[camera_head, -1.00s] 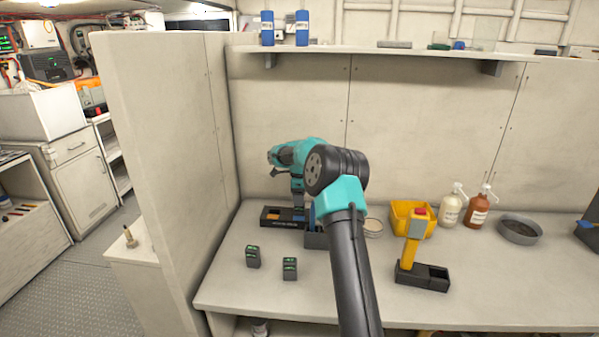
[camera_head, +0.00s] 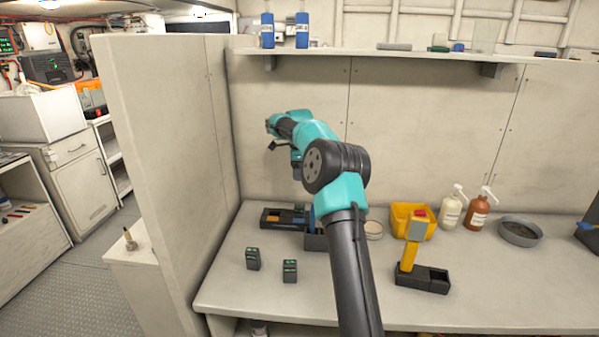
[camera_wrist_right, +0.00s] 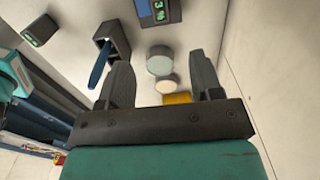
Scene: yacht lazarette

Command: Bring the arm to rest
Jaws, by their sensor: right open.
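My right arm rises from the bottom of the head view, bends at a dark round joint and reaches toward the back left. Its gripper (camera_head: 279,146) hangs above the counter, near the back wall, and is partly hidden by the wrist. In the right wrist view the two dark fingers (camera_wrist_right: 160,68) stand wide apart with nothing between them. My left gripper is not in view.
Below the gripper are a dark tray (camera_head: 284,218) and a dark box (camera_head: 316,241). Two small black devices (camera_head: 253,258) stand in front. A yellow bin (camera_head: 412,220), a yellow tool in a black holder (camera_head: 424,281) and bottles (camera_head: 450,210) stand right. A shelf (camera_head: 390,52) overhangs the back.

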